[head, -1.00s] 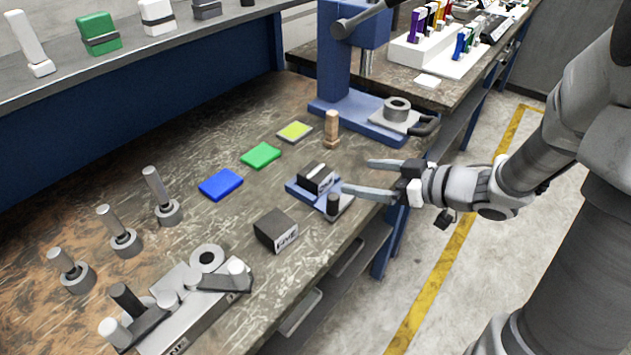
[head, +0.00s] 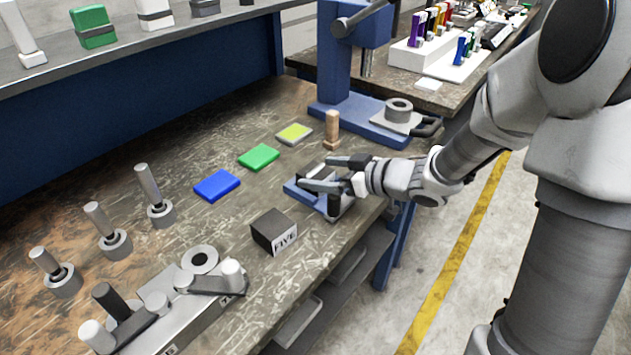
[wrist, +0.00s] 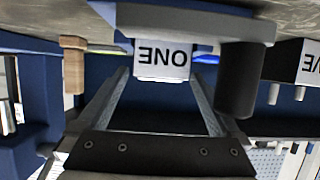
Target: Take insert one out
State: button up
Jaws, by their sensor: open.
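Insert one, a block with a white face marked ONE (wrist: 162,58), sits in a small blue fixture (head: 293,188) near the bench's front edge. The wrist view shows it upside down, between my finger lines. In the head view my fingers hide much of it. My gripper (head: 314,172) is open and level, its fingers reaching over the fixture from the right. In the wrist view the gripper (wrist: 157,82) has one finger on each side of the label. I cannot tell whether they touch the block. A black upright knob (wrist: 237,80) stands on the fixture's grey plate close to one finger.
A dark block marked FIVE (head: 274,232) stands left of the fixture. A wooden peg (head: 332,130) stands behind it. Blue (head: 217,185), green (head: 258,157) and yellow (head: 294,133) pads lie farther back. A blue press (head: 345,60) stands at the back.

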grip_shut()
jog(key=shift+r, duration=0.15)
dwell(0.4)
jog(key=shift+r, duration=0.1)
